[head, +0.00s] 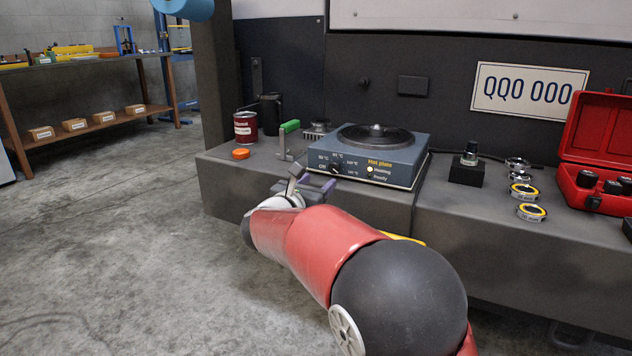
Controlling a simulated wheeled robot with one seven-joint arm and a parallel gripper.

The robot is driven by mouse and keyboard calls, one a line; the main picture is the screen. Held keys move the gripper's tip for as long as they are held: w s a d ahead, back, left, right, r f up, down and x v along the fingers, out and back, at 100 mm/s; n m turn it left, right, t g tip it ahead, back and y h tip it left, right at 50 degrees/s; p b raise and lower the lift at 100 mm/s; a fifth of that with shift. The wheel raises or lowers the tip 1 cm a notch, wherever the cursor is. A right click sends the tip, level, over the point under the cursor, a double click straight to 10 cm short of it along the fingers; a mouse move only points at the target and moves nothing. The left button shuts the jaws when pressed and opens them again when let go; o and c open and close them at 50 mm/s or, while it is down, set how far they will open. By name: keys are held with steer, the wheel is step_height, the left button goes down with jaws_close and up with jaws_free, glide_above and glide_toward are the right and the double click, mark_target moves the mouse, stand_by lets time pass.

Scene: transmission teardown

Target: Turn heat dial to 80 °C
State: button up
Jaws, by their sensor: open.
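The hot plate (407,158) is a blue-grey box on the grey bench, with a round dark plate and a metal part on top. Its small dark heat dial (335,168) is on the left of the front panel, ringed by temperature marks. The marks and the dial's pointer are too small to read surely. A pale lamp by the word Heating looks lit. My gripper (310,182) is open and empty, in front of and just below left of the dial. My own arm hides part of it. Whether a finger touches the dial cannot be told.
A green-handled tool (287,135), red can (246,127) and orange cap (241,154) stand left of the hot plate. To its right are a black block (466,174), several ring parts and an open red case (590,165). The floor at left is clear.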

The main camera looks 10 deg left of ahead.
mark_target(333, 169)
steer(key=x, duration=0.7)
steer(key=shift+w+d+p, duration=0.25)
steer(key=shift+p, duration=0.15)
steer(key=c, duration=1)
steer(key=shift+o, duration=0.2)
steer(key=shift+n, duration=0.3)
